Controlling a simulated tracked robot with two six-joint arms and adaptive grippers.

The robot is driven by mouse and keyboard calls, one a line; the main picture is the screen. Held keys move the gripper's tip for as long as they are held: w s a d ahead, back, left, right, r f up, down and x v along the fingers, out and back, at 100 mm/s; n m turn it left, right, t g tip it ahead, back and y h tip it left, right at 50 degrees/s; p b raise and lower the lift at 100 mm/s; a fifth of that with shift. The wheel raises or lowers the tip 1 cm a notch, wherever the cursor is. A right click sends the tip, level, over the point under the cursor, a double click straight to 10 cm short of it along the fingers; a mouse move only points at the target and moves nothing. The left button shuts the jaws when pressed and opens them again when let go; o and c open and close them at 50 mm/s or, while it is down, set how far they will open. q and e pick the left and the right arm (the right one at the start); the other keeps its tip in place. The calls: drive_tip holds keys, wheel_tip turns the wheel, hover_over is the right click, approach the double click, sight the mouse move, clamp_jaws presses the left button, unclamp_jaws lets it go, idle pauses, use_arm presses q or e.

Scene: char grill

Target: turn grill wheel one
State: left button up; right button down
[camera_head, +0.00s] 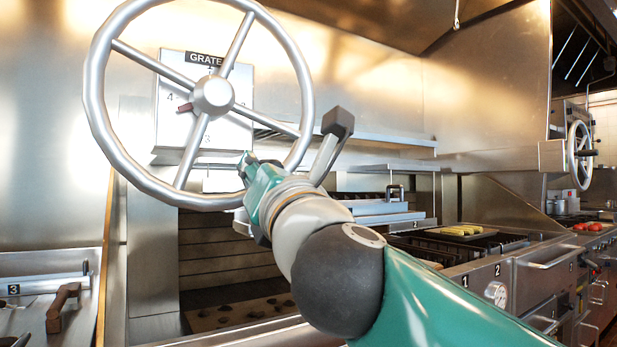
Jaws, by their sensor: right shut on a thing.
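A large steel hand wheel (97,66) with a round hub and several spokes stands upright at the upper left. It is in front of a metal plate marked GRATE (171,98) with numbers and a small reddish pointer by the hub. My right gripper (262,166) is at the lower right of the rim and is shut on the wheel. My wrist hides the exact contact and part of the rim. A grey bar with a dark block rises beside the wrist; I cannot tell what it belongs to. My left gripper is out of view.
A second hand wheel (572,156) with a dark handle is at the far right. A grill (445,248) with yellow food on a board (470,235) stands at right. Red food (588,226) lies beyond it. A numbered tray with a brown-handled tool (60,308) is at lower left.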

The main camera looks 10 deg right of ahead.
drive_tip(key=shift+s+a+f+m+h+b, duration=0.15)
drive_tip(key=shift+s+a+f+m+h, duration=0.2)
drive_tip(key=shift+a+m, duration=0.5)
drive_tip(key=shift+s+a+f+m+h+b, duration=0.2)
drive_tip(key=shift+a+m+h, duration=0.25)
drive_tip(key=shift+a+m, duration=0.4)
drive_tip(key=shift+s+a+f+m+h+b, duration=0.1)
drive_tip(key=shift+s+a+f+m+h, duration=0.25)
drive_tip(key=shift+a+m, duration=0.5)
drive_tip(key=c, duration=0.9)
unclamp_jaws()
drive_tip(key=shift+s+r, duration=0.1)
drive_tip(key=shift+r, duration=0.05)
drive_tip(key=shift+c, duration=0.2)
drive_tip(key=shift+o, duration=0.3)
drive_tip(key=shift+d, duration=0.1)
drive_tip(key=shift+r, duration=0.1)
drive_tip(key=shift+s+d, duration=0.1)
